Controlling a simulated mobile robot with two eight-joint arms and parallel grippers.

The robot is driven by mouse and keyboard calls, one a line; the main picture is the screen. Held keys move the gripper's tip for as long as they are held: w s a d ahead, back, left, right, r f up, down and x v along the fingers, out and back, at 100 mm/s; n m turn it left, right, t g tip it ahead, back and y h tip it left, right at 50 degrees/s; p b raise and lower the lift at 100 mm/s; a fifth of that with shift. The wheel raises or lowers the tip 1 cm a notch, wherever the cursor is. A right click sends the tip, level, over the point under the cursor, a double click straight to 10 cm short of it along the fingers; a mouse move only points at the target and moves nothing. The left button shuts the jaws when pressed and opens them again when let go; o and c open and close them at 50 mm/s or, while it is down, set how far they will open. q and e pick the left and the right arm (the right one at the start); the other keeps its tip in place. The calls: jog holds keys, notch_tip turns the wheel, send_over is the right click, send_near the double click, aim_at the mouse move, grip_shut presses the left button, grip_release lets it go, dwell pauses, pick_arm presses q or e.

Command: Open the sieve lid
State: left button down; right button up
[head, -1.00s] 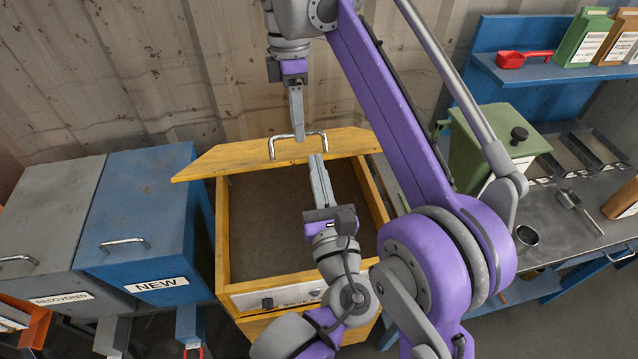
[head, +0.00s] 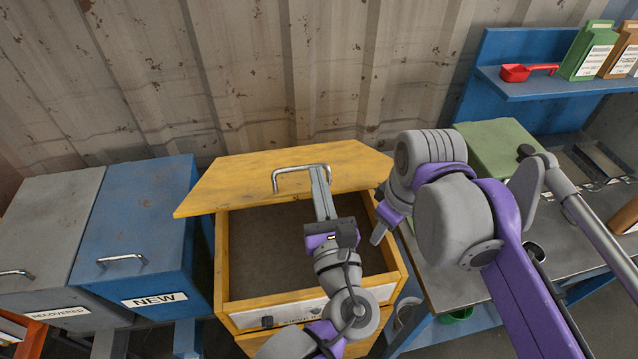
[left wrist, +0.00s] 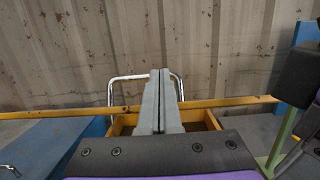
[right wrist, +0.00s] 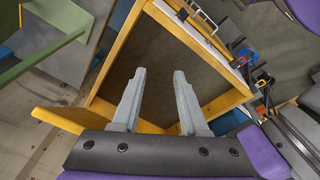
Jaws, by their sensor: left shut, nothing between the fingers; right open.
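The sieve lid (head: 240,183) is a yellow panel tilted up at the back of the open yellow sieve box (head: 222,262). Its metal handle (head: 290,169) is on the face toward me; the lid also shows in the right wrist view (right wrist: 58,119). My left gripper (head: 318,172) is shut and empty, its fingertips at the lid beside the handle's right end; I cannot tell if they touch. In the left wrist view the fingers (left wrist: 160,72) overlap the handle (left wrist: 111,90). My right gripper (right wrist: 150,75) is open and empty, above the box at its right side, partly hidden in the head view.
A blue bin marked NEW (head: 130,225) and a grey RECOVERED bin (head: 45,235) stand left of the box. A workbench (head: 450,275) with a green container (head: 497,145) is at the right. The corrugated wall (head: 250,80) is close behind the lid.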

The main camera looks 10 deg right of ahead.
pick_arm(q)
jog(key=shift+s+r, duration=0.1)
jog(key=shift+s, duration=0.2)
pick_arm(e)
notch_tip(320, 180, down, 12)
jog(key=s+a+m+t, duration=0.1)
jog(key=s+m+t, duration=0.2)
jog(key=m, duration=0.3)
jog(key=shift+a+f+t, duration=0.15)
jog(key=shift+a+t, duration=0.25)
jog(key=shift+t, duration=0.2)
pick_arm(q)
jog(key=shift+s+a+r, duration=0.1)
jog(key=shift+w+r+g, duration=0.3)
jog(key=shift+w+r, duration=0.05)
jog(key=shift+r, duration=0.1)
pick_arm(e)
jog(key=shift+s+d, duration=0.1)
jog(key=shift+d, duration=0.45)
